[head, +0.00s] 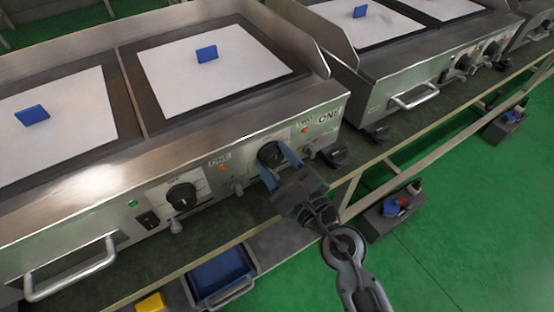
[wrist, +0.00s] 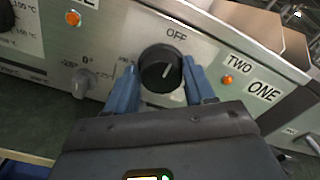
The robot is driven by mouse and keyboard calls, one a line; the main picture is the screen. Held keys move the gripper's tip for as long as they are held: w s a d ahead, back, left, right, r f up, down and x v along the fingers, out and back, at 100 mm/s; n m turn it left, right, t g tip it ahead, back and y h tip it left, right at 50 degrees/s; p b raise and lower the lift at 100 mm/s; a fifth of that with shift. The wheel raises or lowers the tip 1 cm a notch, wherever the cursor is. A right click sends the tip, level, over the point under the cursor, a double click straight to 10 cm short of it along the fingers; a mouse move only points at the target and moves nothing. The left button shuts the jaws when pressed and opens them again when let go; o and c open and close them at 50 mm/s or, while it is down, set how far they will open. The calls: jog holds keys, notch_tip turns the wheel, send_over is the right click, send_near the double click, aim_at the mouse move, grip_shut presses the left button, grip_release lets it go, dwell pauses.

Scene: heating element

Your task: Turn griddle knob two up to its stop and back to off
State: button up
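The black griddle knob (wrist: 161,68) sits on the steel front panel, with the OFF label (wrist: 177,34) above it. Its white pointer line tilts slightly right of straight up, roughly toward OFF. A TWO label (wrist: 239,64) and an orange lamp (wrist: 227,79) are to its right. My gripper (wrist: 160,85) has its blue fingers on either side of the knob, with narrow gaps seeming to show; contact is not clear. In the head view my gripper (head: 280,167) reaches this knob (head: 271,153) from the front right.
Another black knob (head: 182,196) is on the panel to the left, with a grey tap-like fitting (wrist: 82,82) between. A bar handle (head: 72,270) juts out at lower left. Blue blocks (head: 207,54) rest on the white plates. A second griddle (head: 400,70) stands behind right.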

jog(key=o, duration=0.3)
jog(key=shift+r, duration=0.1)
jog(key=shift+o, duration=0.2)
jog(key=v, duration=0.7)
jog(key=shift+s+d+b, duration=0.25)
jog(key=shift+s+b, duration=0.05)
jog(key=shift+b, duration=0.15)
